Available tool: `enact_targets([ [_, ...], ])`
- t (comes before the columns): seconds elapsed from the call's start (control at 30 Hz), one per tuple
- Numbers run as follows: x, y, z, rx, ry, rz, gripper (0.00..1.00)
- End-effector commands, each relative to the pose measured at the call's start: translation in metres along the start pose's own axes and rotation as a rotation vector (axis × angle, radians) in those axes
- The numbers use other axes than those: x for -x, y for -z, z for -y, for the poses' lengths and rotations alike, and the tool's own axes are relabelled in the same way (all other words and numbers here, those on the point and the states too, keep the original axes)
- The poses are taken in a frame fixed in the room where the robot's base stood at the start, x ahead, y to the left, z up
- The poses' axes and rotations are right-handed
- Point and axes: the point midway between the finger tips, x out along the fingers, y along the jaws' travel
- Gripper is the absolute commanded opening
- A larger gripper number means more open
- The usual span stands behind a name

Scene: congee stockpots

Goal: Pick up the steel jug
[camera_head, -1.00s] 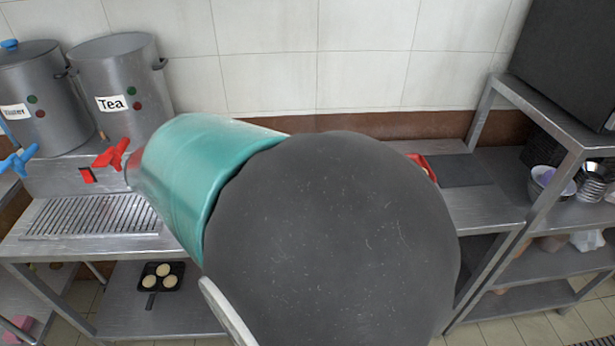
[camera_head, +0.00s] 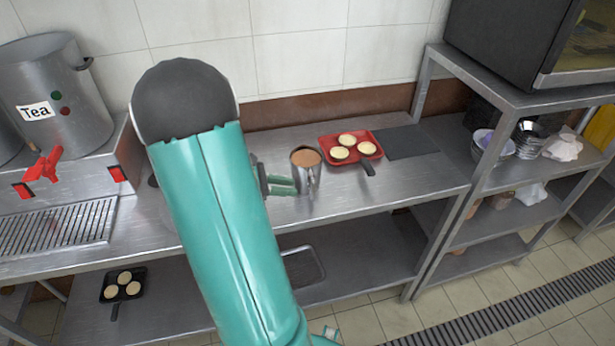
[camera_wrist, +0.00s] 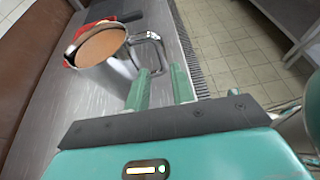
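The steel jug (camera_head: 303,170) stands upright on the steel counter, filled with a brown liquid. In the wrist view the jug (camera_wrist: 117,68) is at the upper left, with its handle (camera_wrist: 156,50) toward the right. My gripper (camera_head: 287,186) is at counter height just left of the jug in the head view. In the wrist view my gripper (camera_wrist: 160,85) has its two green fingers apart, with the handle just beyond their tips. I see nothing between the fingers. My arm hides part of the counter to the left.
A red tray (camera_head: 330,142) with round pale breads lies right of the jug, with a dark mat (camera_head: 406,142) beyond. A tea urn (camera_head: 62,95) with a red tap stands left. A shelf rack (camera_head: 500,130) stands right. The counter front right of the jug is clear.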

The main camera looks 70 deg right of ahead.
Motion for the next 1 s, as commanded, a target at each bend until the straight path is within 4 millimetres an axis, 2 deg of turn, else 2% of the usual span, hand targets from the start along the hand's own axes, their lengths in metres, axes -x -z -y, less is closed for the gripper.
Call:
enact_targets([
  [0.1, -0.019, 0.0, 0.001, 0.0, 0.002, 0.0, 0.24],
  [0.33, -0.038, -0.003, 0.002, -0.002, 0.003, 0.0, 0.24],
  [0.6, -0.075, -0.005, 0.004, -0.001, 0.002, -0.001, 0.24],
  [0.87, -0.08, -0.005, 0.003, -0.001, -0.001, -0.001, 0.24],
  [0.9, -0.08, -0.005, 0.003, -0.001, -0.001, -0.001, 0.22],
  [1.0, -0.08, -0.005, 0.003, -0.001, -0.001, -0.001, 0.02],
])
